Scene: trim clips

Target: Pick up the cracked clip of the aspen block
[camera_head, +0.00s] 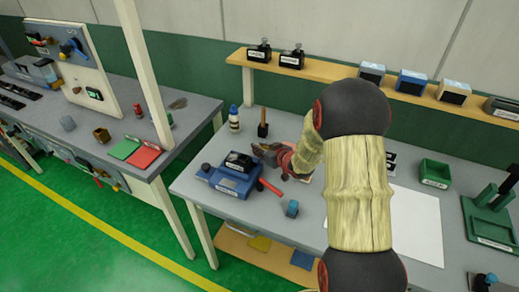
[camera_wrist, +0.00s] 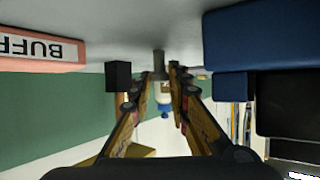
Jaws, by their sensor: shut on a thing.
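My gripper (camera_head: 262,150) is beside the right rear of a blue vise-like fixture (camera_head: 229,182). In the wrist view my gripper (camera_wrist: 162,74) is shut on a small grey piece (camera_wrist: 158,60), seen between the fingertips. Its size fits a clip, but I cannot make out a crack. A dark block (camera_head: 239,162) with a white label sits in the fixture; the label is too small to read, so I cannot tell if it is the aspen block. In the wrist view the fixture (camera_wrist: 255,35) and dark block (camera_wrist: 285,105) fill the right side.
A bottle (camera_head: 234,120) and a wooden-handled black mallet (camera_head: 263,125) stand behind my gripper. A tray labelled "BUFF…" (camera_wrist: 40,50) is close on the other side. A small blue-grey cube (camera_head: 292,209) lies in front. A white sheet (camera_head: 415,225) and green tray (camera_head: 435,173) are to the right.

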